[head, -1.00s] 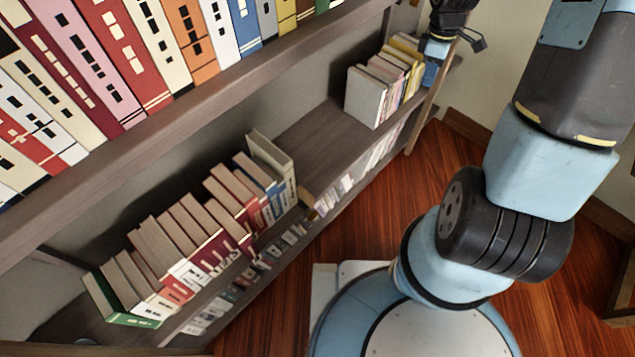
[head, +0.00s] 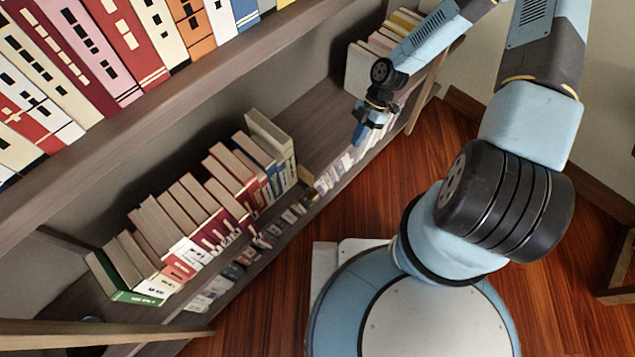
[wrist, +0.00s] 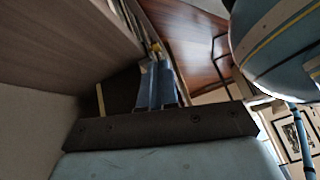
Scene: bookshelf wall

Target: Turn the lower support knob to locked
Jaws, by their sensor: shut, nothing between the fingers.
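I cannot make out the lower support knob for certain in either view. My gripper (head: 359,141) is in front of the shelf edge, right of the lower row of books, pointing down. In the wrist view my gripper's blue fingers (wrist: 156,66) are together with nothing between them. No knob is seen at the fingertips.
A row of books (head: 190,215) stands on the lower shelf, and light books (head: 361,65) stand farther back. A wooden rail (head: 419,106) leans at the back right. A pale wooden bar (head: 120,331) crosses the bottom left. The wooden floor (head: 395,180) beside the shelf is clear.

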